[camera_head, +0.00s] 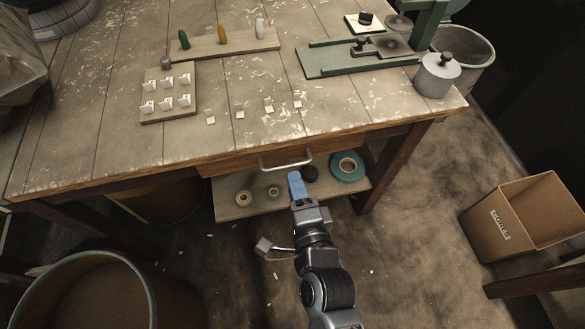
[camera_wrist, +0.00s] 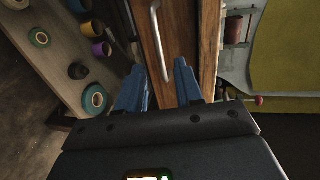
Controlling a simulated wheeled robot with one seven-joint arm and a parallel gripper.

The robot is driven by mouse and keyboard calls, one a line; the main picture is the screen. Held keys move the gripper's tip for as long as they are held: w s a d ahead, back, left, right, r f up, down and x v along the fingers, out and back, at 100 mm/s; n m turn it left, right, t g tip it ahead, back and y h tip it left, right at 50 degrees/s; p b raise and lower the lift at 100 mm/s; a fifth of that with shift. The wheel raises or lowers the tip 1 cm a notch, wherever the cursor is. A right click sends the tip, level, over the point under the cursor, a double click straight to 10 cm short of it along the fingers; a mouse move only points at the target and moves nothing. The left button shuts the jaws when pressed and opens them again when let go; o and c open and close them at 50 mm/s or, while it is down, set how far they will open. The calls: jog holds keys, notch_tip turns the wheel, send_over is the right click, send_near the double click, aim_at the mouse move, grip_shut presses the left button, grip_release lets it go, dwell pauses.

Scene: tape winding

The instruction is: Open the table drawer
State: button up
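The wooden table (camera_head: 110,155) has a drawer (camera_head: 235,163) under its front edge, and the drawer looks shut. A pale metal bar handle (camera_head: 286,165) is on the drawer front. In the wrist view the handle (camera_wrist: 160,42) runs up and down the picture on the brown drawer front (camera_wrist: 180,28). My gripper (camera_head: 296,175), with blue fingers, is just in front of and below the handle.
A lower shelf (camera_head: 228,207) under the drawer holds several tape rolls, including a teal one (camera_head: 347,166). A large round bin (camera_head: 105,290) stands front left and a cardboard box (camera_head: 505,225) right. Floor before the drawer is mostly clear.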

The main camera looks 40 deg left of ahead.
jog(key=shift+b+x, duration=0.35)
jog(key=shift+x, duration=2.35)
jog(key=shift+c, duration=0.2)
jog(key=shift+s, duration=0.1)
grip_shut()
